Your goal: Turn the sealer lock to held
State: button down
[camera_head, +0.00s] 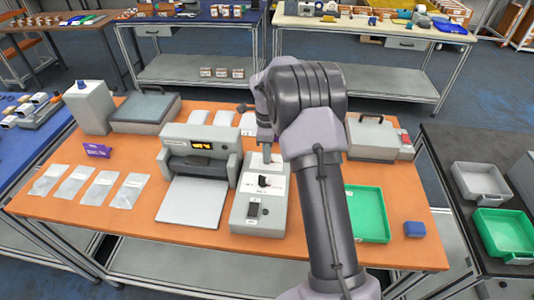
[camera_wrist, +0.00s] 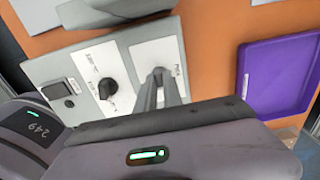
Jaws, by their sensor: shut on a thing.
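In the head view my gripper (camera_head: 266,155) is at the box's far end.
Several clear pouches (camera_head: 100,188) and a purple card (camera_head: 97,150) lie at the left. A purple tray (camera_wrist: 245,85) is near the box in the wrist view.

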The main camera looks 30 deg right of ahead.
dwell(0.4)
jog(key=c, duration=1.5)
grip_release()
notch_tip(320, 180, up, 18)
jog(key=p, duration=0.4)
jog(key=shift+f+p, duration=0.25)
jog(key=shift+p, duration=0.1)
jog(key=s+a+r+n+t+y+b, duration=0.1)
jog(key=s+a+r+n+t+b, duration=0.1)
jog(key=s+a+n+b, duration=0.5)
jog(key=s+a+r+n+t+b, duration=0.2)
jog(key=s+a+n, duration=0.6)
jog(key=s, duration=0.6)
jog(key=s+a+f+n+b, duration=0.1)
jog(key=s+f, duration=0.1)
jog(key=s, duration=0.1)
jog(key=s+a+f+n+t+b, duration=0.1)
jog(key=s+a+f+n, duration=0.1)
jog(key=s+f, duration=0.1)
jog(key=s+a+f+n+y+b, duration=0.1)
jog(key=s+a+f+n, duration=0.1)
jog(key=s, duration=0.2)
jog(key=shift+f+t, duration=0.2)
jog(key=shift+t, duration=0.2)
